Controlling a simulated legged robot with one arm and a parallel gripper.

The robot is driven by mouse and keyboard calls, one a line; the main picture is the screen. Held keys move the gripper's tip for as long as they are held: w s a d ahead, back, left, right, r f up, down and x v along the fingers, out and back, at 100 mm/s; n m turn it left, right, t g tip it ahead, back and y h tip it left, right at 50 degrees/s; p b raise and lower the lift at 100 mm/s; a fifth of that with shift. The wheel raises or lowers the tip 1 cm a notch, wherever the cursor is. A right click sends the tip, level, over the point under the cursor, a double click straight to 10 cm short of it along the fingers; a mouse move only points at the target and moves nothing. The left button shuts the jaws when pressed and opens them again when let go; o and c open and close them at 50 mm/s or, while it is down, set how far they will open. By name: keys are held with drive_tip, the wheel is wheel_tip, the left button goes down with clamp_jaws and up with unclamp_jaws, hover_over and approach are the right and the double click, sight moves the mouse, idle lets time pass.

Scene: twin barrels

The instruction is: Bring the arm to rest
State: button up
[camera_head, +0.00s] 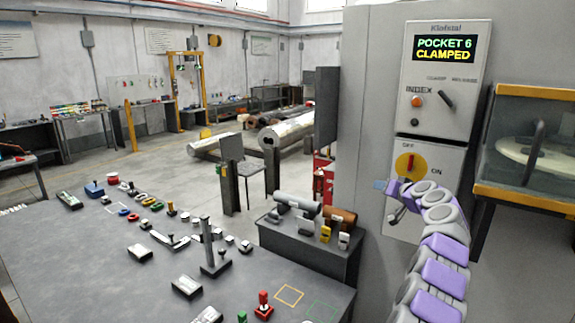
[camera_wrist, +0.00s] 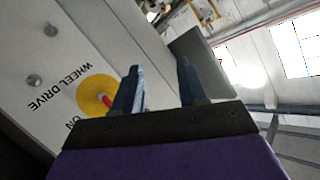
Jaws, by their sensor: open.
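My arm, purple and grey, rises at the right of the head view. My gripper (camera_head: 388,189) is in front of the cabinet's lower panel, just left of and below the yellow and red rotary switch (camera_head: 411,165) marked OFF and ON. In the wrist view the two dark fingers of my gripper (camera_wrist: 160,88) stand apart with nothing between them. The yellow switch disc with its red handle (camera_wrist: 98,97) lies to the left of the fingers, partly hidden by the left one. I cannot tell whether that finger touches it.
The display (camera_head: 444,48) reads "POCKET 6 CLAMPED" above an INDEX button (camera_head: 416,101) and a black lever (camera_head: 446,99). A yellow-framed machine (camera_head: 525,150) stands at right. A grey table (camera_head: 80,255) with several small parts fills the lower left. Open floor (camera_head: 150,165) lies beyond.

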drive_tip(key=s+a+r+n+g+y, duration=0.15)
drive_tip(key=s+a+g, duration=0.25)
drive_tip(key=s+a, duration=0.7)
drive_tip(key=s+a+n+g+y, duration=0.2)
drive_tip(key=s+a+g+y, duration=0.15)
drive_tip(key=s+a, duration=0.85)
drive_tip(key=s+a+f+g+h, duration=0.1)
drive_tip(key=s+a+f+g, duration=0.15)
drive_tip(key=s, duration=0.45)
drive_tip(key=s+a+f+g+h, duration=0.1)
drive_tip(key=s+a, duration=0.2)
drive_tip(key=s, duration=0.3)
drive_tip(key=s+d+f+g+h, duration=0.1)
drive_tip(key=s+d+f+h, duration=0.1)
drive_tip(key=s, duration=0.9)
drive_tip(key=s+d+f+g+h, duration=0.2)
drive_tip(key=s+d+f, duration=0.3)
drive_tip(key=s, duration=0.6)
drive_tip(key=s+d+f+g+h, duration=0.2)
drive_tip(key=s+f, duration=0.3)
drive_tip(key=s, duration=0.6)
drive_tip(key=shift+d+m+h, duration=0.4)
drive_tip(key=shift+d+m, duration=0.05)
drive_tip(key=shift+d, duration=0.25)
